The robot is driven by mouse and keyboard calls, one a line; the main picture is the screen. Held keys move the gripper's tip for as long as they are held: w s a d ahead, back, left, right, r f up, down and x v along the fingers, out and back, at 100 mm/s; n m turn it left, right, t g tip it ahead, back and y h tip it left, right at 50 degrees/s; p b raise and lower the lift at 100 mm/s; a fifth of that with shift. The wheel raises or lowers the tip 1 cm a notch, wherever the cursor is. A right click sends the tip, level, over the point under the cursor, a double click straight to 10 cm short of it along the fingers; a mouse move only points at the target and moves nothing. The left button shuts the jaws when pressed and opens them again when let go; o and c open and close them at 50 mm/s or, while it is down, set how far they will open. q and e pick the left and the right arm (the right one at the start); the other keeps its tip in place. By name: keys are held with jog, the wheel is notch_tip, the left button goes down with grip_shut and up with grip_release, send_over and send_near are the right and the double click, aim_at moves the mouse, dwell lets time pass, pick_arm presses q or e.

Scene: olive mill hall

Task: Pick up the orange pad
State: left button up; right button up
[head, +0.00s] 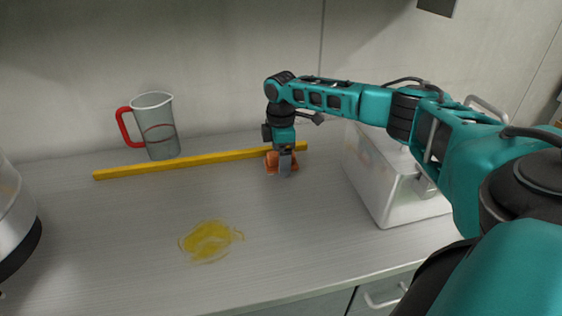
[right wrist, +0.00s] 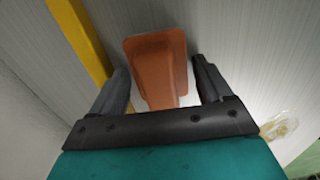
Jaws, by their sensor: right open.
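The orange pad (head: 271,163) lies on the grey counter, close to the yellow bar. My right gripper (head: 285,168) points down over it and hides part of it in the head view. In the right wrist view the orange pad (right wrist: 158,65) shows between the two dark fingers of my right gripper (right wrist: 162,88). The fingers are open, with a gap on each side of the pad. My left gripper is not in view.
A yellow bar (head: 200,160) lies along the back. A clear jug with a red handle (head: 158,125) stands behind it. A yellow spill (head: 209,241) lies in front. A whitish translucent box (head: 385,185) stands at right. A metal vessel (head: 12,215) is at far left.

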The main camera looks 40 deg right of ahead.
jog(key=c, duration=0.8)
notch_tip(320, 180, up, 10)
jog(key=shift+r+p, duration=0.1)
jog(key=shift+p, duration=0.3)
jog(key=shift+c, duration=0.2)
